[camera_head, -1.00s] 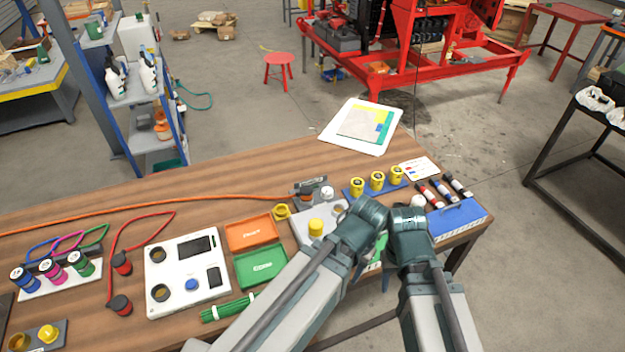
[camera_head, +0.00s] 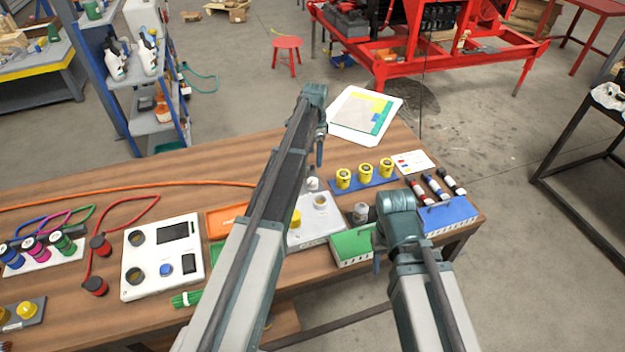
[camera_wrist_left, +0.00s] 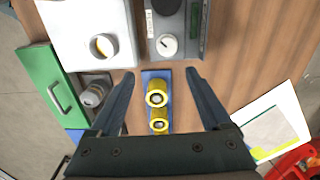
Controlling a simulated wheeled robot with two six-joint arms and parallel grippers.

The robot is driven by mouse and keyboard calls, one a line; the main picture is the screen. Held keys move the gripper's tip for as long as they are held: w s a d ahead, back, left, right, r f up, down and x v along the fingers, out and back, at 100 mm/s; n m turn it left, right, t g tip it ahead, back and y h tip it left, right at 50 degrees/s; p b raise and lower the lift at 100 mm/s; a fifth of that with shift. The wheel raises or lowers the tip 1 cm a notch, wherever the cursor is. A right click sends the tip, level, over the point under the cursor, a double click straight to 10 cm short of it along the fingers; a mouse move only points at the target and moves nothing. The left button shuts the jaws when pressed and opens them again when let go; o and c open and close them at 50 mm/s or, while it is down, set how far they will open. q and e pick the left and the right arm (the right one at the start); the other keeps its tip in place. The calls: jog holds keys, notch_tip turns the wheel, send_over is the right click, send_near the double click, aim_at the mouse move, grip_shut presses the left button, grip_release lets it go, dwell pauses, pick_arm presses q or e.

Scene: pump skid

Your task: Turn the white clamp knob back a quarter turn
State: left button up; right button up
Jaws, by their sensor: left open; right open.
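The white clamp knob (camera_wrist_left: 167,45) is round with a small mark on its face. It sits on a dark grey block (camera_wrist_left: 188,30) in the left wrist view. In the head view the knob (camera_head: 312,184) shows just right of my left forearm, which hides most of the block. My left gripper (camera_wrist_left: 161,73) is open and empty, pointing down above the table; its fingertips appear just below the knob in the wrist view, apart from it. In the head view this gripper (camera_head: 320,150) hangs above the knob. My right gripper (camera_head: 378,258) is low by the green box, its fingers partly hidden.
A blue rack with yellow-capped pieces (camera_head: 365,171) stands right of the knob. A white plate (camera_head: 318,230) with a yellow plug and a ring lies in front. A green box (camera_head: 350,247) and a blue box (camera_head: 450,215) stand at the front right.

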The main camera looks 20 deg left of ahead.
aim_at(312, 180)
pick_arm(q)
jog(key=shift+w+a, duration=0.55)
jog(key=shift+a, duration=0.1)
jog(key=shift+f, duration=0.15)
notch_tip(312, 180, down, 14)
jog(key=b, duration=1.4)
jog(key=shift+r, duration=0.2)
grip_shut()
